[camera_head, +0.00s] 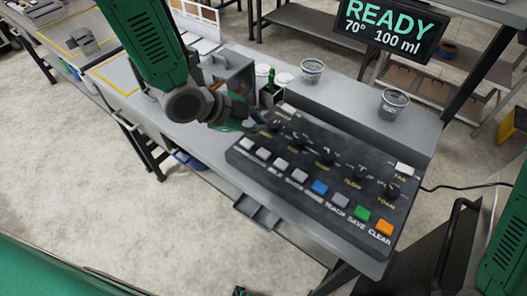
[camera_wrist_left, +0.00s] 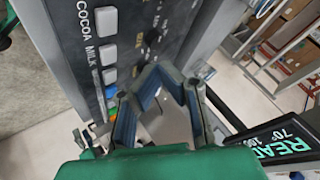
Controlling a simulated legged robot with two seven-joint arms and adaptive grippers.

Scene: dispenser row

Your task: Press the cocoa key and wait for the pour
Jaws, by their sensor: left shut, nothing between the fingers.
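The dark control panel (camera_head: 300,165) lies on the grey bench, with a row of keys along its near edge. In the left wrist view the cocoa key (camera_wrist_left: 107,20) is a pale square beside the COCOA label, above the MILK label (camera_wrist_left: 92,65). In the head view I cannot read which pale key is cocoa. My left gripper (camera_head: 262,121) is shut and empty, over the panel's far left part near the knobs. Its fingers (camera_wrist_left: 158,76) show in the left wrist view, apart from the cocoa key. My right gripper is not in view.
The display (camera_head: 390,25) reads READY, 70°, 100 ml. Two clear cups (camera_head: 312,70) (camera_head: 394,103) stand on the bench behind the panel. A grey box-like device (camera_head: 228,72) stands left of them. Blue (camera_head: 320,187), green (camera_head: 362,213) and orange (camera_head: 384,227) keys continue the row rightward.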

